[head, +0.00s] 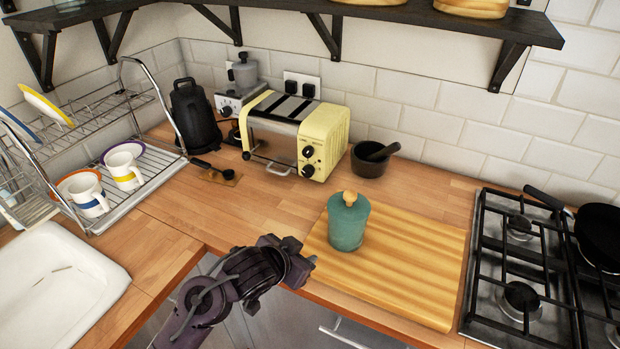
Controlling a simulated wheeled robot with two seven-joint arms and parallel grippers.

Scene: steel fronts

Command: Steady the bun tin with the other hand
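A teal round tin (347,226) with a wooden knob on top stands upright on the striped wooden board (430,262). I take it to be the bun tin. My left gripper (309,260) is at the front edge of the counter, just left of and nearer than the tin. A small gap shows between the gripper and the tin in this view. The fingers are dark, small and partly hidden by the wrist, so their opening cannot be made out. My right gripper is not in view.
A gas hob (520,270) with a dark pan (602,235) lies right of the board. A dish rack (140,185) and white sink (60,290) are left. Counter between rack and board is mostly clear.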

